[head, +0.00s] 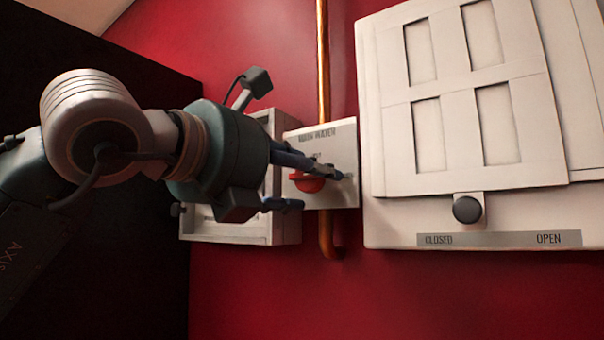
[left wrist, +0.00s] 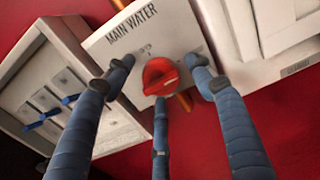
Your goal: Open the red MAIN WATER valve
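The red MAIN WATER valve knob (head: 308,182) sits on a white plate (head: 347,196) fixed to the red wall, in front of a copper pipe. It also shows in the left wrist view (left wrist: 160,76), where its raised grip is tilted. My left gripper (head: 318,188) is at the plate. In the left wrist view its three fingers (left wrist: 160,85) are spread around the knob, one on each side and one below, with gaps at the sides. Whether the lower finger touches the knob I cannot tell. In the head view the fingers partly hide the knob. My right gripper is not in view.
A white panel with a dark knob (head: 467,210) and a CLOSED/OPEN strip (head: 498,239) stands close on the right. A white box (head: 262,233) with blue-tipped switches (left wrist: 48,115) is close on the left. The copper pipe (head: 322,60) runs vertically behind the plate.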

